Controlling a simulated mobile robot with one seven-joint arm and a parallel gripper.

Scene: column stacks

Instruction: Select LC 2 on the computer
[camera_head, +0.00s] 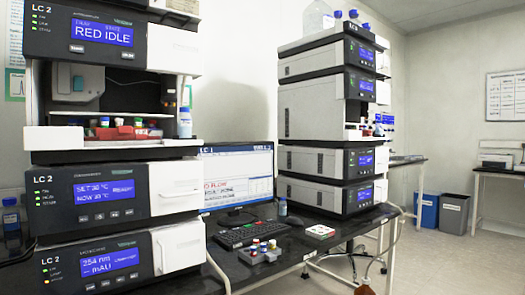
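The computer monitor (262,165) stands on the black bench between two instrument stacks. My gripper is not clearly seen in this view.
A second instrument stack (310,109) stands right of the monitor. A small rack of vials (262,252), a small bottle (282,207) and a white-and-red box (320,231) are on the bench (290,247). Blue (425,211) and grey (454,214) bins stand at the back right. The right floor is open.

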